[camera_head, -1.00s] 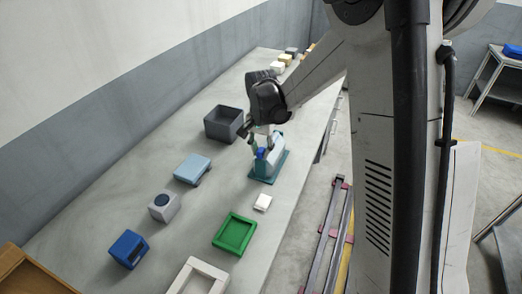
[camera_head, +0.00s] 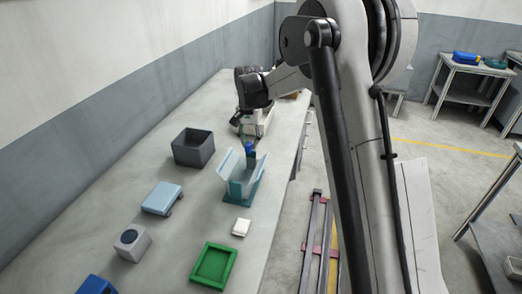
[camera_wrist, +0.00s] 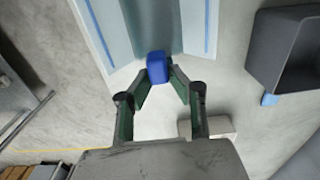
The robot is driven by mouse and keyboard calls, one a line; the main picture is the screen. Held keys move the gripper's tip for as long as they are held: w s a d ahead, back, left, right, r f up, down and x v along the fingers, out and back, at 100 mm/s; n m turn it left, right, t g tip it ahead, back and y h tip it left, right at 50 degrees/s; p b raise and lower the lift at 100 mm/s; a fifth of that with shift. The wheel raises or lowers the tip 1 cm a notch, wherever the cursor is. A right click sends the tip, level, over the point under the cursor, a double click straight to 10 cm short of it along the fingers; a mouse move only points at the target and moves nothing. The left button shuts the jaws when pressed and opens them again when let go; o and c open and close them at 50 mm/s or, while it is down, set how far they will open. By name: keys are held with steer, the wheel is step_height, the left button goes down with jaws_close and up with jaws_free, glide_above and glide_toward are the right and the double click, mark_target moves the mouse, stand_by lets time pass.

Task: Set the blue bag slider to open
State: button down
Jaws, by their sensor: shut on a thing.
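The blue slider (camera_head: 249,149) is at the far end of a pale blue bag (camera_head: 228,164). The bag's two walls stand spread apart in a V, in a teal holder (camera_head: 238,197) on the long table. In the wrist view the slider (camera_wrist: 157,67) sits between my fingertips at the near edge of the spread bag (camera_wrist: 150,28). My gripper (camera_wrist: 160,76) is shut on the slider, with its fingers angled in from both sides. In the head view my gripper reaches the slider from the far side, and its fingertips are hard to make out.
A dark grey open bin (camera_head: 193,148) stands left of the bag. A light blue box (camera_head: 162,198), a white block (camera_head: 241,227), a green tray (camera_head: 214,265) and a grey block (camera_head: 132,242) lie nearer. Pale boxes stand beyond, partly behind my arm. Bare table surrounds the holder.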

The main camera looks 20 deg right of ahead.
steer(key=shift+w+d+f, duration=0.15)
steer(key=shift+w+d, duration=0.15)
steer(key=shift+d, duration=0.05)
steer(key=c, duration=2)
jaws_free()
steer(key=o, duration=0.4)
steer(key=shift+w+f, duration=0.1)
step_height(320, 180, up, 12)
steer(key=shift+r, duration=0.1)
